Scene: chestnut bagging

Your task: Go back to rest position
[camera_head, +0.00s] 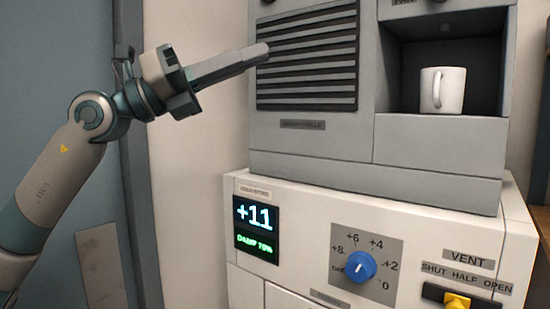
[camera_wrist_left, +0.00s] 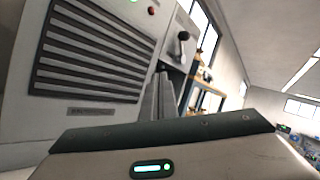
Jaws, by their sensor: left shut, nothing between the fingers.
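My left gripper (camera_head: 262,50) is shut and empty. In the head view its arm comes in from the left, and its fingers point right, in front of the dark slatted grille (camera_head: 308,58) of the grey machine. In the left wrist view the closed fingers (camera_wrist_left: 160,98) show upright, with the grille (camera_wrist_left: 95,50) to their left. I cannot tell whether the fingertips touch the machine. My right gripper is not in view.
A white mug (camera_head: 442,90) stands in the machine's recess. Below is a white cabinet with a display (camera_head: 256,230) reading +11, a blue dial (camera_head: 360,266) and a yellow vent slider (camera_head: 457,300). A blue-grey door panel (camera_head: 60,60) stands at the left.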

